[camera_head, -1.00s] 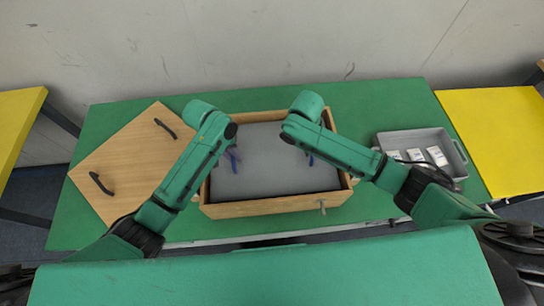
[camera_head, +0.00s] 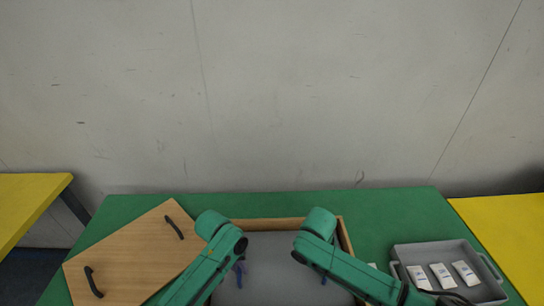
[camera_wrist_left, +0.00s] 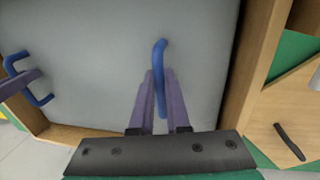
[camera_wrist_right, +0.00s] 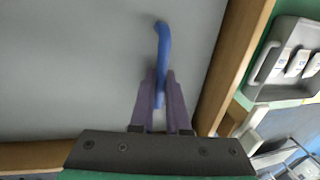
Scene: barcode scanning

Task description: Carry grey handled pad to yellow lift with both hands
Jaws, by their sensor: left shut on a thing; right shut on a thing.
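The grey pad (camera_head: 270,270) with two blue handles lies within the wooden box frame, level as far as I can see. My left gripper (camera_wrist_left: 160,78) is shut on one blue handle (camera_wrist_left: 160,50). My right gripper (camera_wrist_right: 161,78) is shut on the other blue handle (camera_wrist_right: 163,38). In the head view my forearms cover parts of the pad, and its near edge is cut off. I cannot tell whether the pad is clear of the box floor. Yellow surfaces stand at the left (camera_head: 25,205) and right (camera_head: 510,235); I cannot tell which is the lift.
The wooden box wall (camera_wrist_left: 250,70) closely borders the pad. A wooden board (camera_head: 135,255) with two black handles lies on the green table (camera_head: 385,210) at left. A grey tray (camera_head: 440,250) with several white packets stands at right.

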